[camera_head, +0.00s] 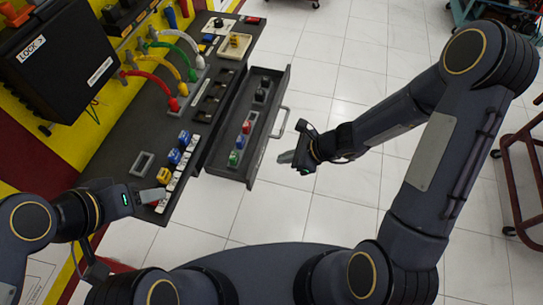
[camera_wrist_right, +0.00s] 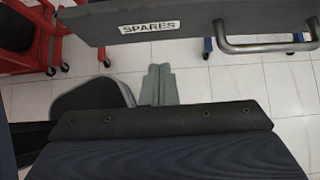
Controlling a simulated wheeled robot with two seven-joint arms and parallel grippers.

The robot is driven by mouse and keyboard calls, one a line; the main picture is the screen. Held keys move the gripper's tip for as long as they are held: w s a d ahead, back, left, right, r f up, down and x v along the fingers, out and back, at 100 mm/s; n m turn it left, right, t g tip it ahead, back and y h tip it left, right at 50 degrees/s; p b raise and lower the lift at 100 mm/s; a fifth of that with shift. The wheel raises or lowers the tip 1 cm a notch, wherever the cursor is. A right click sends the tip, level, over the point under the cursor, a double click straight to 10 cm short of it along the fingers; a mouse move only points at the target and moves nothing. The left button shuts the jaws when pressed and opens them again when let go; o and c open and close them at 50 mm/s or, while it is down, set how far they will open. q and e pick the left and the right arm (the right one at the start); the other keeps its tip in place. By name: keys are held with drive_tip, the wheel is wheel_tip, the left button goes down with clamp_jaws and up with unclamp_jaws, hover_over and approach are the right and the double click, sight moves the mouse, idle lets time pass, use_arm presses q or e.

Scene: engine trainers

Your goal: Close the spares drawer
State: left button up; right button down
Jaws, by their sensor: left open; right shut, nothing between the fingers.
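The spares drawer (camera_head: 262,140) is pulled out from the right side of the dark bench, with several small red, blue, green and dark parts inside. Its bar handle (camera_head: 283,123) is on the outer face. In the right wrist view the drawer front (camera_wrist_right: 105,30) shows a SPARES label (camera_wrist_right: 149,27) and the handle (camera_wrist_right: 268,47). My right gripper (camera_head: 287,157) is shut and empty, just outside the drawer front, near the handle's lower end and apart from it. Its closed fingers show in the wrist view (camera_wrist_right: 157,88). My left gripper (camera_head: 153,196) is open by the bench's near end.
The bench top (camera_head: 122,150) holds blue and yellow blocks on white labelled spots and a tray (camera_head: 235,45) at the far end. Coloured hoses and a black LOCK box (camera_head: 55,60) are at left. Clear tiled floor lies right of the drawer; a red cart (camera_head: 520,170) stands far right.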

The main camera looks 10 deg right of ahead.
sight(217, 145)
drive_tip(key=a, duration=0.1)
drive_tip(key=w+a, duration=0.1)
drive_tip(key=a+p, duration=0.1)
drive_tip(key=shift+w+a, duration=0.25)
drive_tip(key=shift+a, duration=0.2)
drive_tip(key=shift+w+a+f+b, duration=0.15)
drive_tip(key=shift+w+a+b, duration=0.05)
drive_tip(key=shift+a+b, duration=0.2)
drive_tip(key=a, duration=0.2)
drive_tip(key=w+a+b, duration=0.1)
drive_tip(key=a, duration=0.1)
drive_tip(key=w+a, duration=0.1)
drive_tip(key=a, duration=0.1)
drive_tip(key=shift+w, duration=0.25)
drive_tip(key=a, duration=0.2)
drive_tip(key=w+a, duration=0.1)
drive_tip(key=a, duration=0.1)
drive_tip(key=w+a, duration=0.1)
drive_tip(key=a, duration=0.1)
drive_tip(key=shift+w+a, duration=0.1)
drive_tip(key=shift+w, duration=0.15)
drive_tip(key=shift+w+a, duration=0.15)
drive_tip(key=shift+a, duration=0.15)
drive_tip(key=shift+a+r, duration=0.1)
drive_tip(key=shift+r, duration=0.1)
